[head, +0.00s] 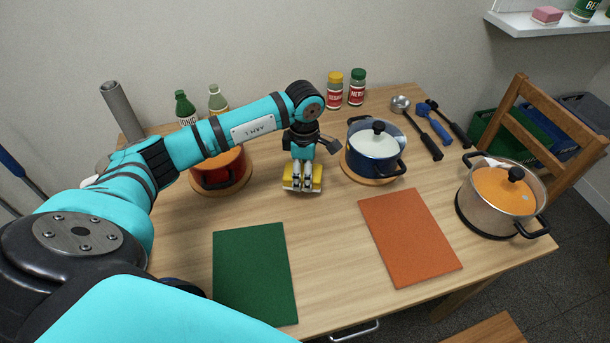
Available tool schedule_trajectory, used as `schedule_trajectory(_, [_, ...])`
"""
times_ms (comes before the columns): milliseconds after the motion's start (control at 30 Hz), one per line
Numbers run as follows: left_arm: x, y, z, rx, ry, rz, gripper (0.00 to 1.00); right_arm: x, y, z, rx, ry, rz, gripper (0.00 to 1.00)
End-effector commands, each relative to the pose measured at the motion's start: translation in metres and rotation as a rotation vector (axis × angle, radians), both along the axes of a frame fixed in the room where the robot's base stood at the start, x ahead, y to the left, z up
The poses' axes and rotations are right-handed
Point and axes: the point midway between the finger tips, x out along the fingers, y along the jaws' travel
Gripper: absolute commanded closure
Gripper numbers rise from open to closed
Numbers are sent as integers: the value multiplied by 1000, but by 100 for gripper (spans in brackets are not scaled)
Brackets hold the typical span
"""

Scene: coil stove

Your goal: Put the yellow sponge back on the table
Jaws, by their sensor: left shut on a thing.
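The yellow sponge (316,180) is near the middle of the wooden table (330,225), between the red pot and the blue pot. My left gripper (303,188) points down over it and is shut on it, with the fingers across its middle. The sponge's ends show on both sides of the fingers. I cannot tell whether its underside touches the table or is slightly above it. My right gripper is not in view.
A red pot (218,172) and a lidded blue pot (374,150) stand on round boards. A steel pot (480,205) is at the right. Green (254,270) and orange (408,235) mats lie in front, bare wood between them. Bottles, shakers (357,88) and utensils (425,125) are behind.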

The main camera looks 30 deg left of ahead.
Motion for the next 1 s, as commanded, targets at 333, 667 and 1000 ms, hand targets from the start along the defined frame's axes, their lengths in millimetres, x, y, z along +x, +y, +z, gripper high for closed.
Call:
schedule_trajectory(333, [10, 5, -20, 0, 5, -1, 73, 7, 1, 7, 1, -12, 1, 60])
schedule_trajectory(667, [11, 6, -37, 1, 0, -1, 73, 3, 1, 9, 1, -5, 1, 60])
schedule_trajectory(1000, [11, 5, -40, 1, 0, -1, 19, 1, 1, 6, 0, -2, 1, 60])
